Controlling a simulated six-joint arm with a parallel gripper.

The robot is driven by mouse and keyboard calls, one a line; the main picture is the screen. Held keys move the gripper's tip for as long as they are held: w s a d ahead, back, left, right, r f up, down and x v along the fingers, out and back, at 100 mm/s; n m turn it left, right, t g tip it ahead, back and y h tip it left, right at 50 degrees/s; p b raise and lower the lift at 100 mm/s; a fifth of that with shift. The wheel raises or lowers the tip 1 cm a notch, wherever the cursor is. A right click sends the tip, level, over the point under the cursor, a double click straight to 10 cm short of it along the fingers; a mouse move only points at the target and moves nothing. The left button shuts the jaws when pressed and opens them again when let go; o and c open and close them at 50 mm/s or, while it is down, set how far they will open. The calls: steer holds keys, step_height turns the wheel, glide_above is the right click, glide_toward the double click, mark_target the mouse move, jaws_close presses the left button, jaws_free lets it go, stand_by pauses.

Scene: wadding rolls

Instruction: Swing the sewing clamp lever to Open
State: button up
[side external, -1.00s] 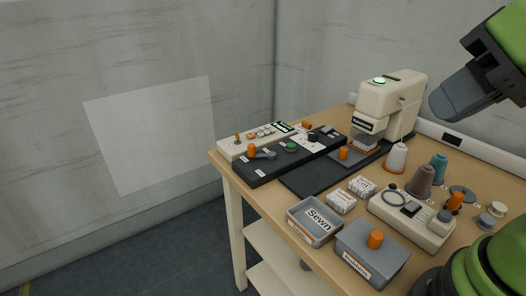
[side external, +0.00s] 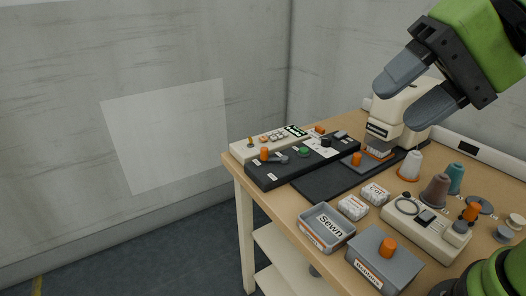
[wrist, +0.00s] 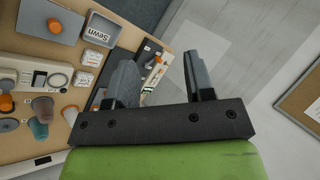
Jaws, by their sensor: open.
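A black control panel (side external: 292,163) lies along the left part of the wooden table. On it are an orange knob (side external: 264,154) with a grey lever arm (side external: 279,159) beside it, a green button (side external: 303,152) and a dark knob (side external: 325,143). The labels are too small to read, so I cannot tell the lever's marked position. My gripper (side external: 396,103) is open and empty, high above the table in front of the cream sewing machine (side external: 416,108), apart from the panel. In the wrist view, my gripper (wrist: 160,60) has its fingers spread, with the panel partly hidden behind the left finger.
A cream keypad box (side external: 268,143) stands behind the panel. A grey Sewn bin (side external: 322,228), a lidded grey box (side external: 383,262), white wadding rolls (side external: 353,207), thread cones (side external: 435,190) and a cream device (side external: 427,223) crowd the right side. The dark mat (side external: 328,182) has free room.

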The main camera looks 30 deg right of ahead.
mark_target(267, 150)
steer(key=w+a+f+m+t+y, duration=0.1)
steer(key=w+f+m+t+y, duration=0.15)
steer(key=w+m, duration=0.6)
steer(key=w+a+f+m+t+y, duration=0.15)
steer(key=w+f+m, duration=0.3)
steer(key=w, duration=0.75)
steer(key=w+d+f+m+t+h, duration=0.1)
steer(key=w+d+f+m+h, duration=0.1)
steer(key=d+f+m, duration=0.1)
steer(key=w+d+f+m+t+h, duration=0.1)
steer(key=w+d+f+m+h, duration=0.1)
steer(key=f+m, duration=0.3)
steer(key=w+d+f+m+t+h, duration=0.1)
steer(key=w+d+f+m, duration=0.2)
steer(key=f, duration=0.6)
steer(key=shift+w+d+f+m+t+h, duration=0.1)
steer(key=shift+w+d+m+t+h, duration=0.25)
steer(key=shift+d+m, duration=0.4)
steer(key=shift+x, duration=4.85)
steer(key=shift+a+f, duration=0.1)
steer(key=shift+f, duration=0.05)
steer(key=shift+c, duration=0.2)
jaws_close()
